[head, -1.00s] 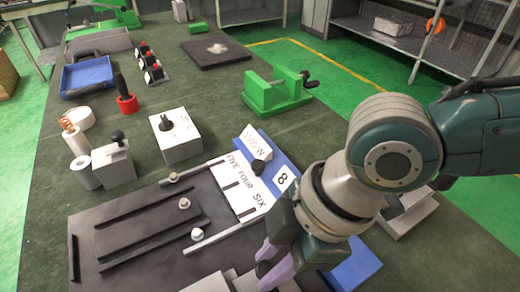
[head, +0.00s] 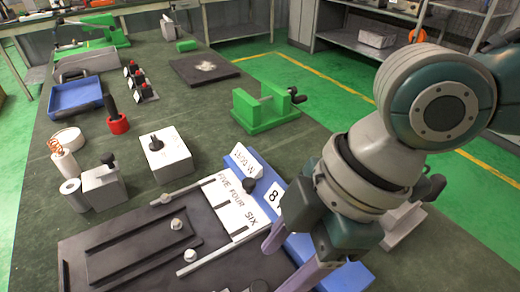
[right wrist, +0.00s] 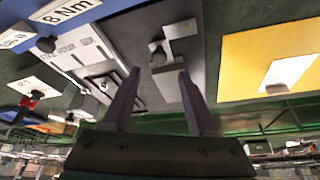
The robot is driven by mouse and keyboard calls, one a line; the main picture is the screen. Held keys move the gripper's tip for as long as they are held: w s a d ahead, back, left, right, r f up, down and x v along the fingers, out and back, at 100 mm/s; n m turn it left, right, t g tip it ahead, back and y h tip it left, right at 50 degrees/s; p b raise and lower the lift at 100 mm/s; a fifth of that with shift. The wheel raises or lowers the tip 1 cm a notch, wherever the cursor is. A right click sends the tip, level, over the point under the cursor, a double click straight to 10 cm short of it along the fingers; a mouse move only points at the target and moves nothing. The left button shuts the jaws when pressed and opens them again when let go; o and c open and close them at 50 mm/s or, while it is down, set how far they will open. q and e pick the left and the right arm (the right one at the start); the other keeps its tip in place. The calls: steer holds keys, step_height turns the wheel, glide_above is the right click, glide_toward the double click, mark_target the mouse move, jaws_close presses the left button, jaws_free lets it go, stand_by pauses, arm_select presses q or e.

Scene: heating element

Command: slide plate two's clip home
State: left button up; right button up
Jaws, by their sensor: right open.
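My right gripper (head: 275,268) is open, with its purple fingers apart and empty, over the front right of the dark plate (head: 75,256). In the right wrist view the gripper (right wrist: 158,76) points at a pale clip (right wrist: 181,29) with a black knob (right wrist: 160,54). The fingertips look apart from it. A black knob (head: 259,286) also shows at the bottom edge of the head view, left of the fingers. A white slotted plate (head: 232,202) reading FIVE FOUR SIX lies across the dark plate's far right. I cannot tell which plate is two. My left gripper is not in view.
A blue block (head: 300,243) marked 8 stands beside the white plate. A green vise (head: 262,110), a grey box with a knob (head: 168,160) and a blue tray (head: 76,97) stand farther back. The right wrist view shows a yellow panel (right wrist: 240,62).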

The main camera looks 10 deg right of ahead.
steer(key=v, duration=0.4)
steer(key=shift+a, duration=0.1)
steer(key=shift+f, duration=0.1)
